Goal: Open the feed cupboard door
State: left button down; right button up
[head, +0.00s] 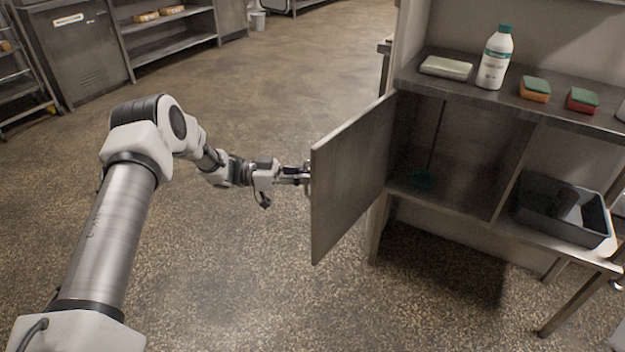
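The cupboard door (350,180) is a flat grey metal panel in the middle of the head view. It stands swung out from the cupboard (455,152), whose inside is visible. My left gripper (306,178) is at the door's outer left edge, on the side turned away from me. Its fingertips are partly hidden behind the door, so I cannot tell whether they are shut on it or on a handle. My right gripper is not in the view.
On the shelf above stand a white bottle (495,58), a pale flat block (446,67) and two sponges (534,89), (582,100). A dark tub (562,211) sits right of the cupboard. Open floor (240,270) lies left and in front of the door.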

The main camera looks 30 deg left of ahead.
pick_arm(q)
jog(key=shift+f, duration=0.15)
jog(key=c, duration=1.2)
grip_release()
jog(key=shift+s+a, duration=0.1)
jog(key=v, duration=1.2)
jog(key=shift+a, duration=0.15)
